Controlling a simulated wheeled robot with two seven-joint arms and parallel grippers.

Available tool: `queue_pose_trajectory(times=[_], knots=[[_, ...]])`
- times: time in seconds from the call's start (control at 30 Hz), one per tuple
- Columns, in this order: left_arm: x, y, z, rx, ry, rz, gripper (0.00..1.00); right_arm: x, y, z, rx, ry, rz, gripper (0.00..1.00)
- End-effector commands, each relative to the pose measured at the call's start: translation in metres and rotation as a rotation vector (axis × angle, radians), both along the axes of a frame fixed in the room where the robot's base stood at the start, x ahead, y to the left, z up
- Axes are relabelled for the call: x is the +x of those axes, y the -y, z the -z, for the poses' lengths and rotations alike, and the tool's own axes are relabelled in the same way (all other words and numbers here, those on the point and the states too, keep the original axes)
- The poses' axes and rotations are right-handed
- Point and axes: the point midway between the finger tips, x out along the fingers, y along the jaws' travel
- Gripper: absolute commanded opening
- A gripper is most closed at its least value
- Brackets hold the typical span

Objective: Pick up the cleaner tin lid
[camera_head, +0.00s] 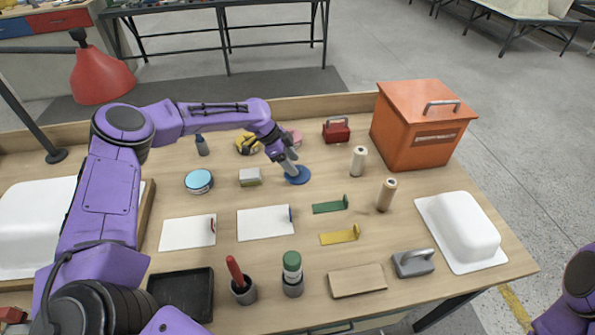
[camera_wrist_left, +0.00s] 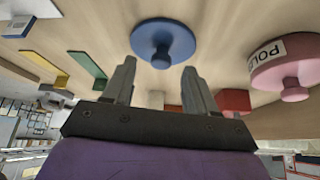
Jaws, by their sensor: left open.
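A round blue lid with a raised knob (camera_head: 299,177) lies flat on the workbench near its middle; I take it as the cleaner tin lid. It also shows in the left wrist view (camera_wrist_left: 150,32), knob facing my camera. My left gripper (camera_head: 290,164) is just above the lid and partly covers it. In the left wrist view its fingers (camera_wrist_left: 158,70) are spread and empty, with the knob ahead between the fingertips, not visibly touched. A round tin with a light blue top (camera_head: 199,178) stands to the left. My right gripper is out of view.
Bare wood lies just right of the lid.

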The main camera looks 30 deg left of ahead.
Motion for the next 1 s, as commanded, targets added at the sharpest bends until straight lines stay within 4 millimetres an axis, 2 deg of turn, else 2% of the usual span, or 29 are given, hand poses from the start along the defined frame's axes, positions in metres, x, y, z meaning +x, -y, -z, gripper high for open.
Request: queue_pose_trajectory(times=[0.03,0.17,0.4,0.57,0.6,0.87,1.0], knots=[[0.002,0.004,0.005,0.0,-0.005,-0.002,0.57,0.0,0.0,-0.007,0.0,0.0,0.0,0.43],[0.006,0.01,0.021,0.0,-0.001,-0.002,0.57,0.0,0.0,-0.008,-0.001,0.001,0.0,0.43],[0.007,0.012,0.023,0.0,0.002,-0.001,0.57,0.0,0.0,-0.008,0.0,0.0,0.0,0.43],[0.007,0.012,0.023,0.0,0.002,-0.002,0.05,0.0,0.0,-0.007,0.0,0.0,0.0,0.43],[0.007,0.011,0.023,0.0,0.002,-0.002,0.0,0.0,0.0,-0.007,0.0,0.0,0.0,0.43],[0.006,0.011,0.022,0.001,0.001,-0.002,0.0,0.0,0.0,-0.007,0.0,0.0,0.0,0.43],[0.007,0.012,0.016,0.0,0.004,-0.001,0.0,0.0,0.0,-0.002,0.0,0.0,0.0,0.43]])
